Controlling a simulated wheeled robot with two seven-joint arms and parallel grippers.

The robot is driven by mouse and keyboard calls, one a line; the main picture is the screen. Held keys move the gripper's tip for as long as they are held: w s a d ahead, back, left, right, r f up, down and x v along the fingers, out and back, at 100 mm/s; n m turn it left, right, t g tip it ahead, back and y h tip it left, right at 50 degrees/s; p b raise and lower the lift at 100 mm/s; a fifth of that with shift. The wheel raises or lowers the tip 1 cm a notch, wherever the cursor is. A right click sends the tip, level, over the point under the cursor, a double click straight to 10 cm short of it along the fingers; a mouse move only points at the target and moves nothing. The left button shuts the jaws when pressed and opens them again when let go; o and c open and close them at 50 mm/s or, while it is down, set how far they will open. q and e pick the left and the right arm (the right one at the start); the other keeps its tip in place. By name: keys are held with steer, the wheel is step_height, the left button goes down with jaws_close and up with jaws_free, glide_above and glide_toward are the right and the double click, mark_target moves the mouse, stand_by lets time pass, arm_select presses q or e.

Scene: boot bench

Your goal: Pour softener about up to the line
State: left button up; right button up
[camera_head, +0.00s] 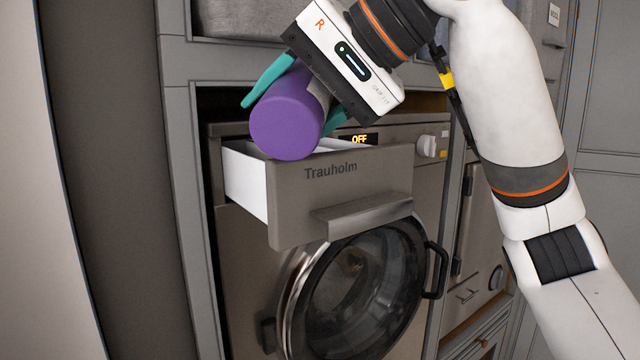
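A purple bottle (287,118) is held by my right gripper (290,98), marked R, with one teal finger on each side of it. The bottle is tilted, its round purple end toward me, and sits over the open detergent drawer (337,203). The drawer front reads "Trauholm", and its white side wall (246,180) shows. The drawer's inside, the fill line and any liquid are hidden by the bottle and the drawer front. The bottle's mouth is hidden. My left gripper is not in view.
The washing machine (432,165) has a display reading OFF (359,139) and a white knob (427,146). Its round door (362,285) with a black handle is below the drawer. Grey cabinet frames (180,130) stand close on the left.

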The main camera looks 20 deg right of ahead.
stand_by(0.3)
steer(key=shift+w+d+r+n+t, duration=0.25)
steer(key=shift+w+r+n+t, duration=0.2)
steer(key=shift+n+t, duration=0.2)
